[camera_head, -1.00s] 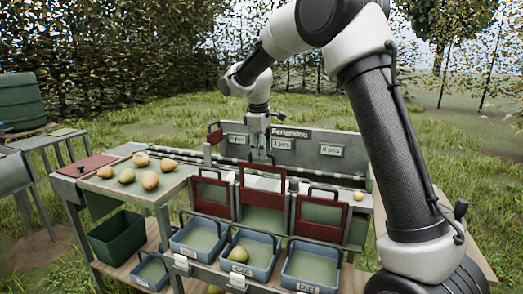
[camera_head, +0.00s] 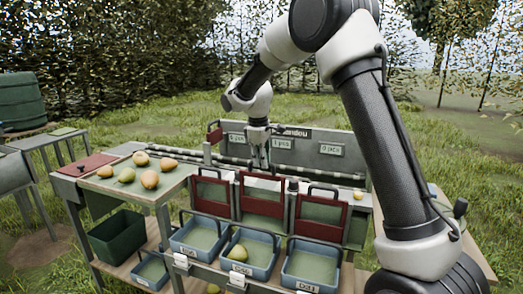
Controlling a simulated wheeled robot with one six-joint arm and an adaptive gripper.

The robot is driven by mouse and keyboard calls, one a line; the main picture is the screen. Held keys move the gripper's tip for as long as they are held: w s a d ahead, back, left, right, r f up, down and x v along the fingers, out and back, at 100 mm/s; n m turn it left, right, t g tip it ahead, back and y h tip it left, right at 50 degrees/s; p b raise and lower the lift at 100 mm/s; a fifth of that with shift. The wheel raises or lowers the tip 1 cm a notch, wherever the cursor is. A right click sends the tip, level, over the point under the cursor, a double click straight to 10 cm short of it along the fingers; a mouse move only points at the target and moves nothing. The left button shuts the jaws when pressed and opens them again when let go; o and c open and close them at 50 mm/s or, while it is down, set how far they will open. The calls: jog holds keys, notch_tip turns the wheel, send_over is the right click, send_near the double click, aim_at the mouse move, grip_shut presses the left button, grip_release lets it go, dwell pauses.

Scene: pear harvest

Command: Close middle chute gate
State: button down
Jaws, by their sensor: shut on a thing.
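The middle chute gate (camera_head: 262,180) is a dark red frame at the centre of the sorting bench. Its top stands about level with or slightly above the gates on either side, with a pale green surface showing below. My gripper (camera_head: 260,164) reaches down from above and behind, shut on the top of the middle gate. The fingertips and handle are small and hard to make out. The left gate (camera_head: 211,183) and right gate (camera_head: 318,212) are red with dark handles. A blue bin (camera_head: 262,272) with one yellow-green pear (camera_head: 238,252) stands below the middle gate.
Blue bins stand below the left gate (camera_head: 184,246) and right gate (camera_head: 296,280). Several pears lie on the left tabletop (camera_head: 108,183). A back panel (camera_head: 345,166) with count labels rises behind the gates. A dark green crate (camera_head: 98,251) sits lower left.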

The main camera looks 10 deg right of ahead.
aim_at(261, 174)
notch_tip(261, 174, down, 6)
jog(key=shift+s, duration=0.1)
jog(key=c, duration=1.5)
grip_release()
jog(key=shift+f, duration=0.1)
jog(key=shift+o, duration=0.2)
jog(key=shift+r, duration=0.2)
notch_tip(261, 174, up, 12)
jog(key=s+a, duration=0.1)
jog(key=shift+s+a+f, duration=0.2)
jog(key=shift+s+f, duration=0.05)
jog(key=shift+s, duration=0.15)
